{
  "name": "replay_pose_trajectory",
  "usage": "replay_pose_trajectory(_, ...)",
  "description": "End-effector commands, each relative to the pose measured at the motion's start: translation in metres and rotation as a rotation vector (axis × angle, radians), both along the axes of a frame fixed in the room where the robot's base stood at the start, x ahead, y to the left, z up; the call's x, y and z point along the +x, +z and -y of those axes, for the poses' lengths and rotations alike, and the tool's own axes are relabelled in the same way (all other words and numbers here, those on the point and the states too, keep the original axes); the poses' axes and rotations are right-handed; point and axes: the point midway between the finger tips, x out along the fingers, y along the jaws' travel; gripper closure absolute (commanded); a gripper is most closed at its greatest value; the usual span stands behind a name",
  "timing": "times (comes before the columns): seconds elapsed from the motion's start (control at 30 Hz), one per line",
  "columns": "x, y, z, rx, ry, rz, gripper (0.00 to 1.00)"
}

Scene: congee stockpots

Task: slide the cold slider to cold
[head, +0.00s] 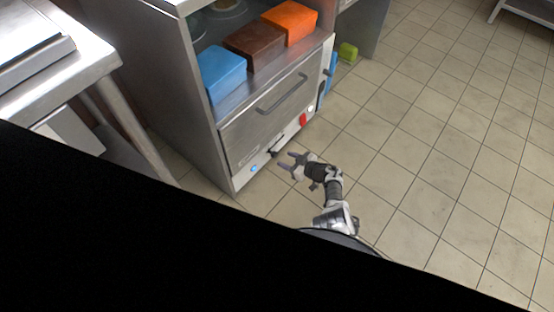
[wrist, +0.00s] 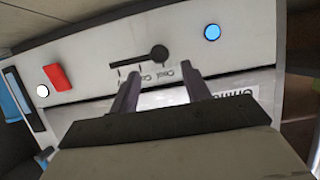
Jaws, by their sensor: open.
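The cold slider is a round black knob (wrist: 159,53) at the right end of a dark slot in the wrist view. The slot runs left from it on a pale panel. Small labels sit below the slot; one reads like "Cool", the others are partly hidden or too small to read. In the head view the slider (head: 273,153) is a small dark shape low on the appliance front. My gripper (head: 286,160) is open in front of it. In the wrist view my gripper (wrist: 160,77) has its fingers apart, their tips just below the knob. I cannot tell whether they touch the panel.
The panel also has a blue button (wrist: 212,32), a red switch (wrist: 57,77) and a white round button (wrist: 42,91). A drawer handle (head: 282,94) sticks out above. Blue (head: 222,72), brown (head: 253,46) and orange (head: 289,22) blocks sit on the shelf. Tiled floor (head: 420,140) is clear to the right.

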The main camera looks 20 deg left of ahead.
Motion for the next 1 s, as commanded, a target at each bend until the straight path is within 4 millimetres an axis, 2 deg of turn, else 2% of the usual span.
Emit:
replay_pose_trajectory(0.03, 0.003, -0.01, -0.011, 0.0, 0.004, 0.003, 0.53)
replay_pose_trajectory(0.3, 0.016, -0.022, -0.043, 0.0, 0.001, 0.002, 0.53)
replay_pose_trajectory(0.5, 0.02, -0.023, -0.053, -0.001, -0.001, 0.002, 0.53)
replay_pose_trajectory(0.77, 0.02, -0.023, -0.053, -0.001, -0.001, 0.002, 0.53)
replay_pose_trajectory(1.0, 0.02, -0.023, -0.053, -0.001, -0.001, 0.002, 0.81)
